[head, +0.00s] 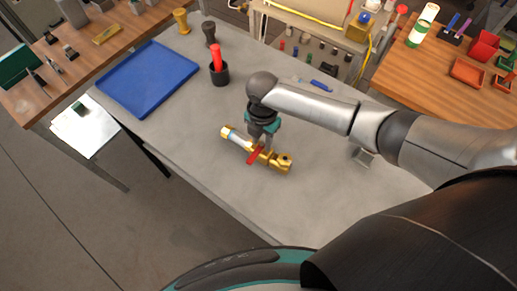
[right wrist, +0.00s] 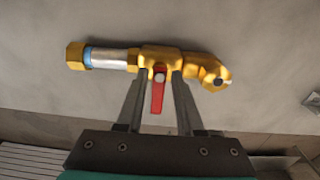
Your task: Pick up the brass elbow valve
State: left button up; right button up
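The brass elbow valve (head: 283,163) lies on the grey table, with a red lever handle (head: 254,155) and a silver middle section. In the right wrist view the valve (right wrist: 205,66) lies crosswise, its elbow end at the right. My right gripper (head: 262,147) points down at the valve's middle. In the right wrist view its two fingers (right wrist: 157,80) stand apart, with the red handle (right wrist: 158,94) between them. The fingertips reach the edge of the brass body; I cannot tell whether they touch it. My left gripper is not in view.
A blue tray (head: 148,78) lies on the grey table (head: 205,118) at the left. A black cup (head: 219,75) with a red-handled thing stands behind the valve. A blue-handled tool (head: 320,86) lies behind my right arm. The table left of the valve is clear.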

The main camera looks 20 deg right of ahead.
grip_shut()
jog(key=shift+w+r, duration=0.1)
dwell(0.9)
